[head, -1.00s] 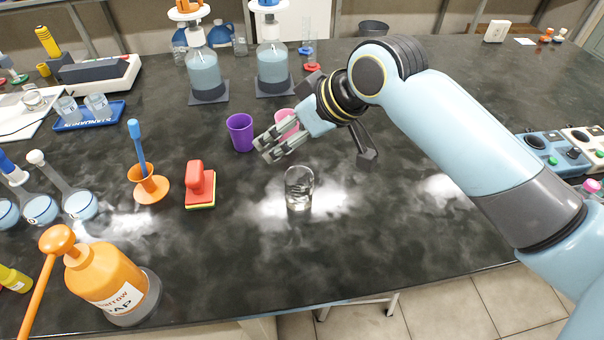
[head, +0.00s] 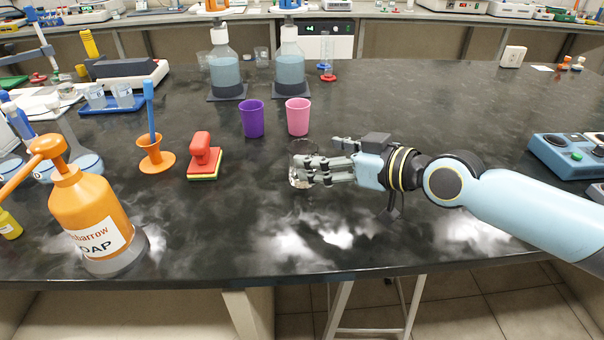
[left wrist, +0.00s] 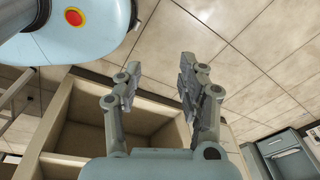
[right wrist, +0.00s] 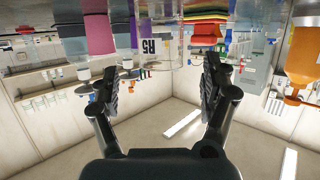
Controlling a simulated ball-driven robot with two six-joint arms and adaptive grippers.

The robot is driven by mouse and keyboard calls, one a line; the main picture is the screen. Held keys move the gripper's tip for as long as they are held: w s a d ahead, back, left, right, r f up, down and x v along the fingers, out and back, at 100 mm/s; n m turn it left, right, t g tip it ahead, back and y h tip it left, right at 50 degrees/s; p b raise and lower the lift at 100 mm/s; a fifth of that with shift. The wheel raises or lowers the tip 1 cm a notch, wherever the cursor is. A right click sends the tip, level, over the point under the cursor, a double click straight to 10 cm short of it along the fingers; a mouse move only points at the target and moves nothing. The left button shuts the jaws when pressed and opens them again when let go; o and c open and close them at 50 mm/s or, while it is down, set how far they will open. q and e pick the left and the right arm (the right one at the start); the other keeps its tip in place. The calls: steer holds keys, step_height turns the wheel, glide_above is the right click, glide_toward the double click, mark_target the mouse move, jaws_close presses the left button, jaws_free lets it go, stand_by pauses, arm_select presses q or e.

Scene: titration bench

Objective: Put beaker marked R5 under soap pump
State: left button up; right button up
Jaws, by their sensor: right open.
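The clear glass beaker (head: 301,147) stands upright on the dark bench, partly hidden behind my right gripper's fingers. In the right wrist view, upside down, the beaker (right wrist: 155,48) shows its R5 mark ahead of and between the fingers. My right gripper (head: 318,170) is open, low at the beaker, its fingers pointing left; it also shows in the right wrist view (right wrist: 160,78). I cannot tell whether it touches the glass. The orange soap pump (head: 92,212) stands at the left front, its spout pointing left. My left gripper (left wrist: 157,80) is open and empty, away from the bench top.
A red stamp-like block (head: 204,157) and an orange funnel-shaped holder (head: 155,156) stand between beaker and soap pump. Purple (head: 252,118) and pink (head: 298,116) cups stand behind the beaker. The bench front between beaker and pump is clear.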

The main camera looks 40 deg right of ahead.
mark_target(293, 147)
steer(key=shift+x, duration=0.9)
steer(key=x, duration=0.3)
steer(key=shift+w+a+b, duration=0.15)
steer(key=shift+w+b, duration=0.1)
steer(key=shift+b, duration=0.05)
steer(key=shift+w, duration=0.15)
steer(key=shift+c, duration=1)
steer(key=c, duration=1.2)
arm_select(q)
steer(key=shift+s+f, duration=0.2)
steer(key=shift+s, duration=0.45)
steer(key=shift+s+f, duration=0.2)
steer(key=shift+s, duration=0.4)
arm_select(e)
steer(key=shift+c, duration=0.2)
arm_select(q)
steer(key=shift+r, duration=0.1)
arm_select(e)
steer(key=shift+r, duration=0.2)
